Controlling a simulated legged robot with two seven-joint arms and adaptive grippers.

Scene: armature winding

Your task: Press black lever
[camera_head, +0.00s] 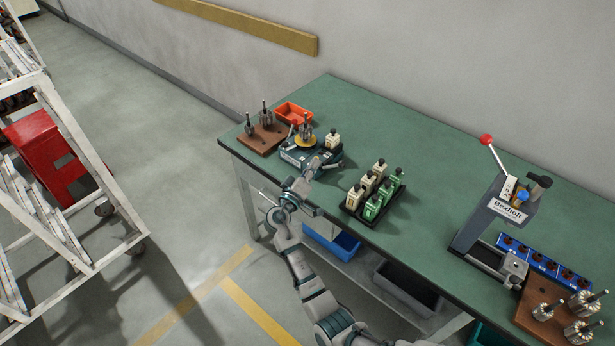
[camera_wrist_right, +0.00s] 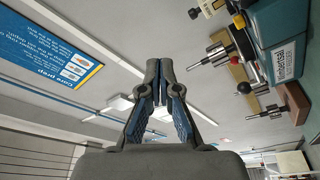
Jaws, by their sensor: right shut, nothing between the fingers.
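A teal winding machine (camera_head: 297,157) stands at the far left end of the green table, with an armature on its round yellow plate (camera_head: 305,141) and a red-knobbed lever (camera_head: 293,123). In the right wrist view the machine (camera_wrist_right: 287,58) is at the upper right. A black ball knob (camera_wrist_right: 244,87) on a short rod, probably the black lever, shows beside it. My right gripper (camera_head: 313,171) is at the machine's front edge; contact cannot be told. Its fingertips (camera_wrist_right: 160,64) are together and empty, apart from the black knob in the wrist picture. My left gripper is not in view.
A brown block (camera_head: 262,136) with armatures and an orange bin (camera_head: 294,112) are by the machine. A cream block with a black knob (camera_head: 333,139) sits on its right. A black tray (camera_head: 371,218) of cream and green blocks is to the right; a press (camera_head: 497,213) stands farther right.

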